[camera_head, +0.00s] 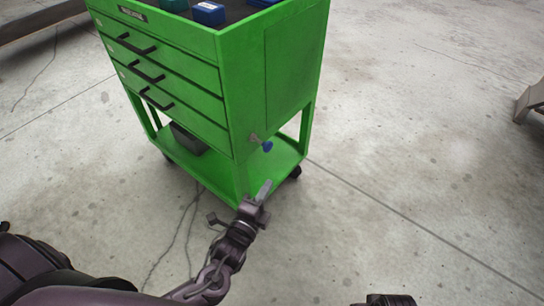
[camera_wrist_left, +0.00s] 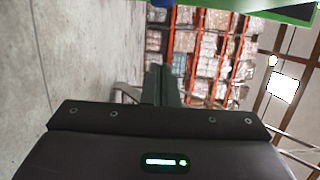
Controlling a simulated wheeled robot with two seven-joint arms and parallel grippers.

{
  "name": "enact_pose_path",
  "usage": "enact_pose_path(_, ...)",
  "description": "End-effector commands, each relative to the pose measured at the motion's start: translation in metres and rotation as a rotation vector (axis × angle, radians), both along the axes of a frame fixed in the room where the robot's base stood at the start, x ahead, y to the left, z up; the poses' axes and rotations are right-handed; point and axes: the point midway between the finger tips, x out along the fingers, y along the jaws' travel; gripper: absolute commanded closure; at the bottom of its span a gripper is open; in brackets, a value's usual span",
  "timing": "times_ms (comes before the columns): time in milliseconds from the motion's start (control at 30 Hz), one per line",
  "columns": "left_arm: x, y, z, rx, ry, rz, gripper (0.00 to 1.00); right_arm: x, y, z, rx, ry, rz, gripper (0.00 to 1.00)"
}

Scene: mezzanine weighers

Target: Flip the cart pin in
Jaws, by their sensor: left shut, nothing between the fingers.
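A bright green cart (camera_head: 230,100) with drawers stands ahead on the concrete floor. The pin, with a blue knob (camera_head: 267,146) and a small grey metal piece beside it, is low on the cart's right side. The knob sticks out from the green panel. My left gripper (camera_head: 264,188) is shut and empty. In the picture it is just below the knob, in front of the cart's lower shelf, and apart from the knob. In the left wrist view its dark fingers (camera_wrist_left: 160,84) are together.
Blue boxes (camera_head: 208,13) and a green item (camera_head: 174,5) sit on the cart's dark top. A dark bin (camera_head: 188,138) is on its lower shelf. Open floor (camera_head: 410,150) lies to the right. Racks of boxes (camera_wrist_left: 205,50) stand in the distance.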

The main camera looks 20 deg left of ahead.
Motion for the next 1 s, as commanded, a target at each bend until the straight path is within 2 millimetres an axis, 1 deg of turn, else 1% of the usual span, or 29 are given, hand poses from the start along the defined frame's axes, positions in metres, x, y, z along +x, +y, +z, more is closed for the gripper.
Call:
enact_pose_path(133, 0.007, 0.0, -0.001, -0.001, 0.0, 0.001, 1.0, 0.0, 0.0, 0.002, 0.0, -0.001, 0.001, 0.24)
enact_pose_path(267, 0.025, -0.002, 0.0, -0.001, -0.003, 0.001, 1.0, 0.0, 0.001, 0.009, 0.0, 0.001, 0.004, 0.24)
enact_pose_path(500, 0.077, -0.008, -0.001, -0.002, -0.002, 0.002, 1.0, -0.003, 0.003, 0.035, -0.001, 0.007, 0.015, 0.24)
enact_pose_path(633, 0.103, -0.011, -0.001, -0.002, -0.002, 0.001, 1.0, -0.006, 0.003, 0.05, -0.002, 0.011, 0.02, 0.24)
enact_pose_path(700, 0.105, 0.003, -0.001, 0.002, 0.002, 0.003, 1.0, -0.007, 0.003, 0.052, -0.003, 0.013, 0.021, 0.24)
enact_pose_path(800, 0.109, 0.015, -0.001, 0.001, 0.002, 0.001, 1.0, -0.007, 0.003, 0.055, -0.003, 0.013, 0.022, 0.24)
enact_pose_path(900, 0.112, 0.023, -0.001, -0.001, 0.002, 0.001, 1.0, -0.008, 0.003, 0.057, -0.003, 0.012, 0.022, 0.24)
enact_pose_path(1000, 0.113, 0.026, -0.001, -0.001, 0.002, -0.001, 1.0, -0.008, 0.003, 0.058, -0.003, 0.013, 0.022, 0.24)
